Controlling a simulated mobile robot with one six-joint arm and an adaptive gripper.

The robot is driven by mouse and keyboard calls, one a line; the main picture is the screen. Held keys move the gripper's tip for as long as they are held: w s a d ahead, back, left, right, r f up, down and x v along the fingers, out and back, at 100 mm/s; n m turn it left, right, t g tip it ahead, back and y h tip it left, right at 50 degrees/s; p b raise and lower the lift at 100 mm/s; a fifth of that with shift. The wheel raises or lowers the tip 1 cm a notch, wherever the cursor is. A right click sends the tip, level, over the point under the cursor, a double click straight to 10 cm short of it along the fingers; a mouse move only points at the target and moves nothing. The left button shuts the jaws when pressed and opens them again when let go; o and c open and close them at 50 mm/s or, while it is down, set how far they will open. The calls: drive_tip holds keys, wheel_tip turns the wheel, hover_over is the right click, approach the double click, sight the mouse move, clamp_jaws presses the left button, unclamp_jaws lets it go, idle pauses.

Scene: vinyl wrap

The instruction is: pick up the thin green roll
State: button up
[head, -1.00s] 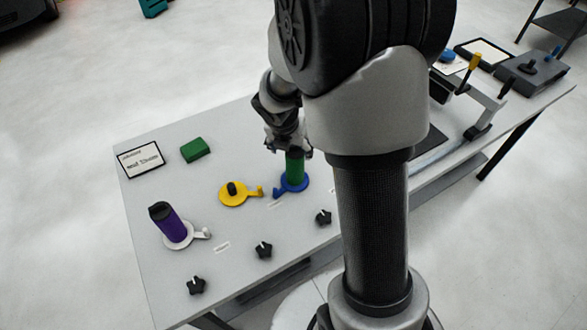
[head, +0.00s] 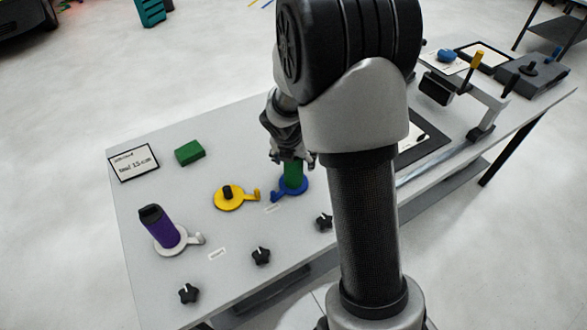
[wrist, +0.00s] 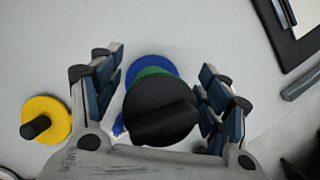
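The thin green roll (head: 292,172) stands upright on a blue round holder (head: 290,191) on the table. My gripper (head: 291,160) is over its upper part, pointing down. In the wrist view the roll's black top (wrist: 160,112) lies between my two fingers (wrist: 160,95), with a sliver of green (wrist: 152,75) and the blue holder (wrist: 150,63) behind it. The fingers are apart, one on each side; the left one shows a small gap, and the right one is very close to the top. The roll's upper end is hidden in the head view.
An empty yellow holder (head: 229,198) with a black peg is left of the blue one. A purple roll (head: 160,228) stands on a white holder (head: 186,243). A green block (head: 189,152) and a sign (head: 134,162) lie farther back. Black knobs (head: 261,256) line the front.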

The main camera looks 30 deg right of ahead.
drive_tip(key=c, duration=1.2)
drive_tip(key=shift+o, duration=0.2)
